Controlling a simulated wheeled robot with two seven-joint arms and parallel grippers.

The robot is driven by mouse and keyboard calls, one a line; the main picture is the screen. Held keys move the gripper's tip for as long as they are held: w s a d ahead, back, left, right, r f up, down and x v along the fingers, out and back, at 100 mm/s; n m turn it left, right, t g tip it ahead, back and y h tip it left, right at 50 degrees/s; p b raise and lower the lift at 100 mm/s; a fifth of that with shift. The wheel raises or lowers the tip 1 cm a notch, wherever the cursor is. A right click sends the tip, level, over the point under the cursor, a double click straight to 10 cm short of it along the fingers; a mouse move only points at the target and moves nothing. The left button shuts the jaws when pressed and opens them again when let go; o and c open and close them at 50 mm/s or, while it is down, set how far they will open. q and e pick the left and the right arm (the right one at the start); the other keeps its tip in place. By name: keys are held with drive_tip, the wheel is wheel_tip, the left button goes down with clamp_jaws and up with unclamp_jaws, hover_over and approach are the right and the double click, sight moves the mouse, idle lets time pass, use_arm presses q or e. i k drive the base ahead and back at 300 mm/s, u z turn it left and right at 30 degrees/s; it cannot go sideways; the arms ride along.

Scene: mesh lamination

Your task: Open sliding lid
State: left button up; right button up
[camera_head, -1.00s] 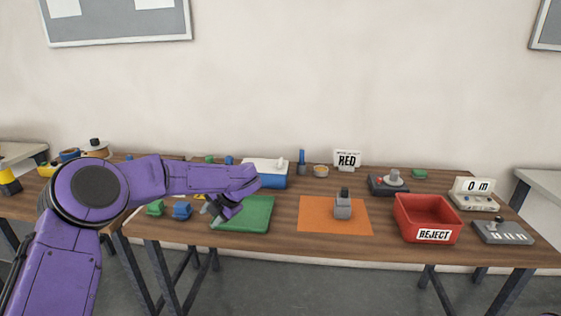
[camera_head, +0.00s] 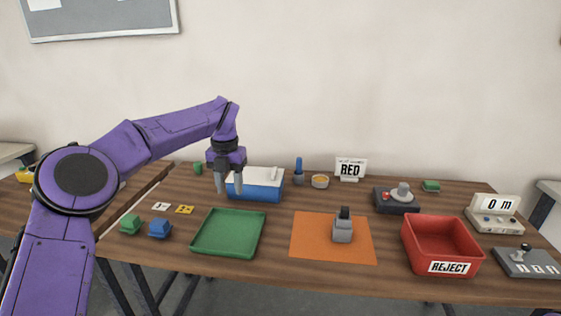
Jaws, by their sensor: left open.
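A blue box with a white sliding lid (camera_head: 262,179) stands toward the back of the table, left of centre. Its blue body (camera_head: 256,193) shows below the lid, and a small white knob (camera_head: 273,173) sits on the lid near its right end. The lid appears to cover the box top. My left gripper (camera_head: 229,189) points down at the left end of the box, with its fingers apart and nothing seen between them. One finger overlaps the box's left end in the picture; I cannot tell whether it touches. My right gripper is not in view.
A green tray (camera_head: 228,250) lies in front of the box. An orange mat (camera_head: 305,247) carries a grey device (camera_head: 343,229). A red REJECT bin (camera_head: 412,222) stands to the right.

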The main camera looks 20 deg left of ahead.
sight(251, 174)
drive_tip(key=i, duration=1)
